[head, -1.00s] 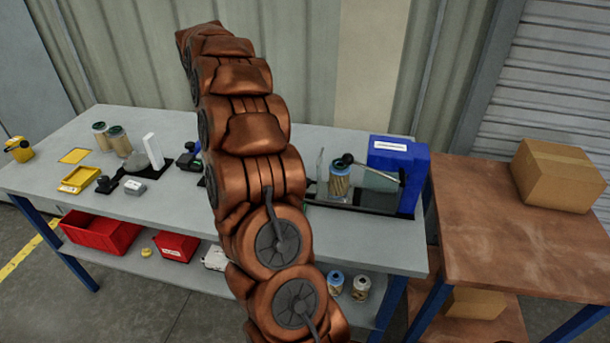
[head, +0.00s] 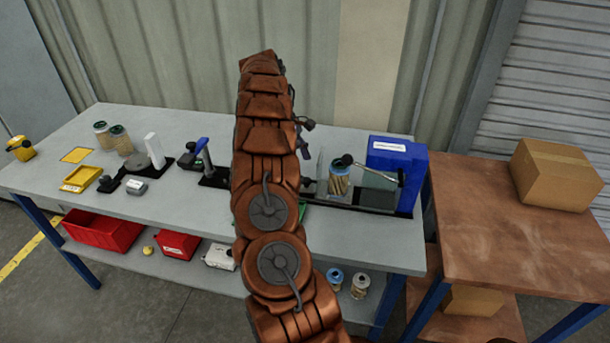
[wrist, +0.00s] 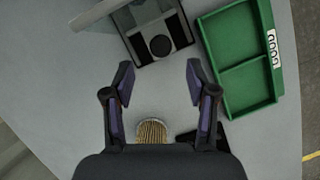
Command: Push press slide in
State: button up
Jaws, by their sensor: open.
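The press stands at the right end of the bench in the head view, with a blue housing (head: 397,165), a black base (head: 358,207) and a black-knobbed lever. A filter cartridge (head: 340,179) with tan pleats stands upright at it, in front of the housing. My gripper (wrist: 160,75) is open in the wrist view, with nothing between its fingertips. A grey and black fixture (wrist: 157,38) with a round black part lies beyond the fingertips; I cannot tell whether this is the slide. A pleated tan cartridge (wrist: 152,131) shows near the palm. My arm hides the bench middle in the head view.
A green tray (wrist: 236,76) labelled GOOD lies right of the fingers in the wrist view. Two jars (head: 112,138), a yellow tray (head: 81,179) and a blue-handled device (head: 203,160) stand on the left bench. A brown table with a carton (head: 555,175) adjoins at right.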

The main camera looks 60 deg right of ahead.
aim_at(307, 180)
jog(key=shift+p+x, duration=0.95)
jog(key=shift+x, duration=2.15)
jog(key=shift+c, duration=0.4)
grip_shut()
